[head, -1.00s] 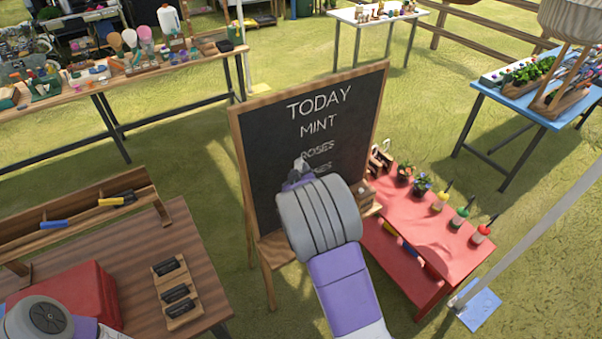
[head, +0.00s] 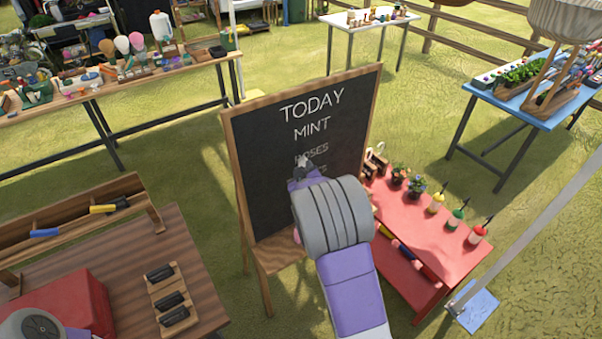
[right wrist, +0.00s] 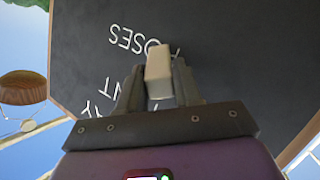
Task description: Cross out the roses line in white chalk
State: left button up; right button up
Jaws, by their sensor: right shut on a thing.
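The chalkboard (head: 275,165) stands on a wooden easel and reads TODAY, MINT, ROSES, with a further line below mostly hidden by my right arm. The roses line (head: 311,154) shows in the head view, its lower left close to my right gripper. My right gripper (head: 304,166) is at the board face, shut on a white chalk (right wrist: 158,72). In the right wrist view the board appears upside down, and the chalk overlaps the first part of the word ROSES (right wrist: 140,40). I cannot tell whether the chalk touches the board. My left gripper is not in view.
A red table (head: 440,240) with potted plants and bottles stands right of the easel. A brown wooden table (head: 190,245) with black blocks is at the left front. A blue table (head: 510,112) is at the right back. Grass lies between them.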

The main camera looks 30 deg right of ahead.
jog(key=d+b, duration=0.2)
jog(key=d, duration=0.4)
jog(key=shift+w+b, duration=0.35)
jog(key=shift+d+b, duration=1.95)
jog(key=shift+d, duration=1.2)
jog(key=a+p, duration=0.6)
jog(key=a, duration=1)
jog(key=shift+s, duration=0.4)
jog(key=s, duration=0.6)
jog(key=shift+d+p, duration=0.3)
jog(key=shift+p, duration=0.15)
jog(key=s, duration=0.3)
jog(key=shift+d, duration=0.1)
